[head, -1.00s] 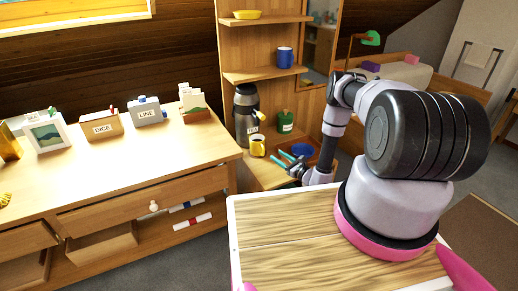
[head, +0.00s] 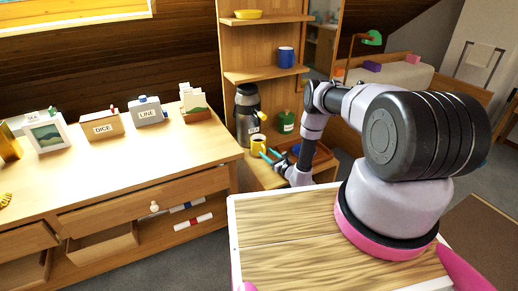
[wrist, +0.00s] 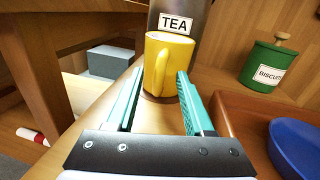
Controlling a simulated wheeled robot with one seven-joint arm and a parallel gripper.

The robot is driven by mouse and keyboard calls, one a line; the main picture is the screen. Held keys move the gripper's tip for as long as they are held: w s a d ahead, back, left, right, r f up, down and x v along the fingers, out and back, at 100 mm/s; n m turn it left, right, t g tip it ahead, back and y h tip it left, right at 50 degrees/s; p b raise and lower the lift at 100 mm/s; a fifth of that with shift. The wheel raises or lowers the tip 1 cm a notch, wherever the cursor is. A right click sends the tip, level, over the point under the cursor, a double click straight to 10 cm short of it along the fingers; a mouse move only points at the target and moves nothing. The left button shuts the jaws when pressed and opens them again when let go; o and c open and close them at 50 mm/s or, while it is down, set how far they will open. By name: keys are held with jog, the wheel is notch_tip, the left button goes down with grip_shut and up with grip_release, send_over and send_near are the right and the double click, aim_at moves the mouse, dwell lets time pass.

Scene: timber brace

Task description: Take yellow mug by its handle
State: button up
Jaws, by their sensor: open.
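The yellow mug (head: 258,143) stands upright on a low wooden shelf, in front of the tea flask (head: 246,112). In the wrist view the yellow mug (wrist: 167,62) is straight ahead, its handle pointing toward me. My gripper (wrist: 160,92) is open, with its teal fingers on either side of the line to the handle. The fingertips reach about the near side of the mug; I cannot tell whether they touch it. In the head view my gripper (head: 268,155) is just right of and below the mug.
A green biscuit tin (wrist: 267,62) stands right of the mug. A wooden tray (wrist: 235,110) with a blue bowl (wrist: 297,146) lies close on the right. The dresser (head: 130,170) is at left, and the flask is close behind the mug.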

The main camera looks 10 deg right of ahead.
jog(key=shift+w+a, duration=0.2)
jog(key=shift+w, duration=0.1)
grip_shut()
dwell(1.2)
